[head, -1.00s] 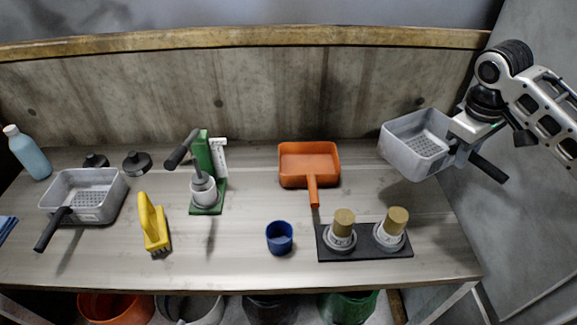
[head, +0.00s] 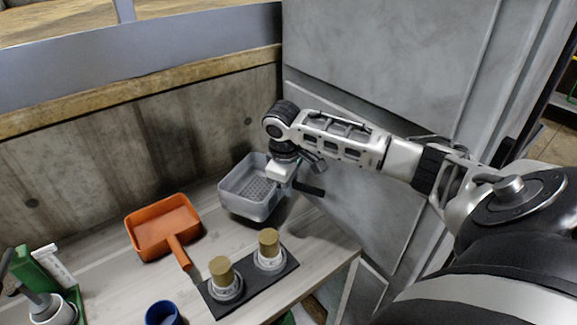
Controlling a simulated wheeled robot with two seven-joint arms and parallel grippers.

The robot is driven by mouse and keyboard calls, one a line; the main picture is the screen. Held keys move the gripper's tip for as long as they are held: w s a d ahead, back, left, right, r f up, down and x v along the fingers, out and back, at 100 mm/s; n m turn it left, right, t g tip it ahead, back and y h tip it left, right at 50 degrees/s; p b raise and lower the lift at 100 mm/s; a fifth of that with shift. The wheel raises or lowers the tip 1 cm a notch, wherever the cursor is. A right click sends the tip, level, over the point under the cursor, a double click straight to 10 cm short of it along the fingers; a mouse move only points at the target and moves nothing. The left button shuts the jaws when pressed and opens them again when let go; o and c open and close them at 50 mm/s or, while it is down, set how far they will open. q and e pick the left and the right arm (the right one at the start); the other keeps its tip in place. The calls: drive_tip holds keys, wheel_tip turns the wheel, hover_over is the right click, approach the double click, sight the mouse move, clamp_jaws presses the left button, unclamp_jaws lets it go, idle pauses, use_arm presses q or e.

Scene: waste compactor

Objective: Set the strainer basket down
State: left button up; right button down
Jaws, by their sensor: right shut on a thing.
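The grey strainer basket (head: 236,196) with a perforated floor is at the far right end of the bench, near the wall corner. My right gripper (head: 283,178) is shut on the basket's right side, by its black handle (head: 308,188). The basket looks roughly level and very low over the bench top; I cannot tell whether its underside touches. The gripper's fingers are partly hidden behind the wrist. My left gripper is not in view.
An orange scoop (head: 160,228) lies left of the basket. A black plate (head: 251,290) with two tan-topped grey fittings (head: 225,275) is in front. A blue cup (head: 163,314) and a green press (head: 38,272) stand further left. A grey wall panel (head: 400,70) rises on the right.

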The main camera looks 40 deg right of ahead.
wheel_tip(320, 180, down, 4)
drive_tip(key=shift+r, duration=0.25)
drive_tip(key=shift+f, duration=0.1)
drive_tip(key=c, duration=1.3)
unclamp_jaws()
drive_tip(key=shift+c, duration=0.2)
wheel_tip(320, 180, up, 12)
drive_tip(key=a, duration=0.2)
drive_tip(key=shift+s, duration=0.4)
drive_tip(key=shift+a, duration=0.1)
